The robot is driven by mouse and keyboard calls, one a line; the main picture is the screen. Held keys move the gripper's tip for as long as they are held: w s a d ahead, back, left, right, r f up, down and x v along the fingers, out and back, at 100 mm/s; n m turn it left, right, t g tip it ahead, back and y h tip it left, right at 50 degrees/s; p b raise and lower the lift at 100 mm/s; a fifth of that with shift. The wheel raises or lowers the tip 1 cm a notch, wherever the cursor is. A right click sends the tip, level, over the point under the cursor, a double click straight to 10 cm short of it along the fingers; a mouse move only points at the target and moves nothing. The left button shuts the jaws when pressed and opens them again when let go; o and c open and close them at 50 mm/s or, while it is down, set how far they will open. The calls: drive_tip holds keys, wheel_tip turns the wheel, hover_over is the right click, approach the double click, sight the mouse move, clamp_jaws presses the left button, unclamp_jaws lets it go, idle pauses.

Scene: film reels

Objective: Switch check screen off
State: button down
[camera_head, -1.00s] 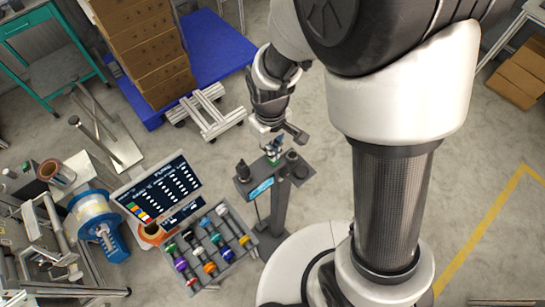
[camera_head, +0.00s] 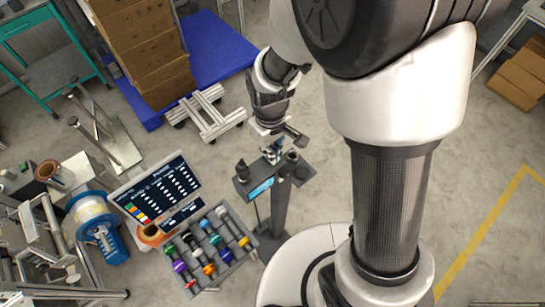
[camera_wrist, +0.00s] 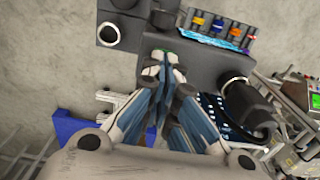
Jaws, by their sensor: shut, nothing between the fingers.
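My gripper (camera_head: 273,153) is shut and empty, pointing down at the top of a dark control post (camera_head: 282,180). In the wrist view its fingertips (camera_wrist: 164,66) are at the grey post top (camera_wrist: 200,62), by a small green part (camera_wrist: 166,50) mostly hidden behind them. Whether they touch it, I cannot tell. A tilted screen (camera_head: 160,190) stands left of the post, lit dark blue with white rows and coloured blocks. Part of a dark screen with white marks (camera_wrist: 222,118) shows in the wrist view. A small blue display (camera_head: 260,189) is on the post's front.
Black knobs (camera_head: 242,167) stand on the post top beside my gripper. A grey tray (camera_head: 238,256) of coloured rollers lies in front of the screen. A blue reel (camera_head: 98,225) is at left. Boxes on a blue pallet (camera_head: 215,50) stand behind.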

drive_tip(key=shift+f, duration=0.15)
drive_tip(key=shift+r+p, duration=2.6)
drive_tip(key=shift+r, duration=1)
drive_tip(key=shift+f, duration=0.1)
drive_tip(key=s+d+r+m+t+b, duration=0.2)
drive_tip(key=s+d+m+t+b, duration=0.2)
drive_tip(key=s+d+b, duration=0.7)
drive_tip(key=s+m+b, duration=0.2)
drive_tip(key=b, duration=0.5)
drive_tip(key=shift+s+r+m+t, duration=0.25)
drive_tip(key=shift+s+m+t, duration=0.05)
drive_tip(key=shift+m, duration=0.1)
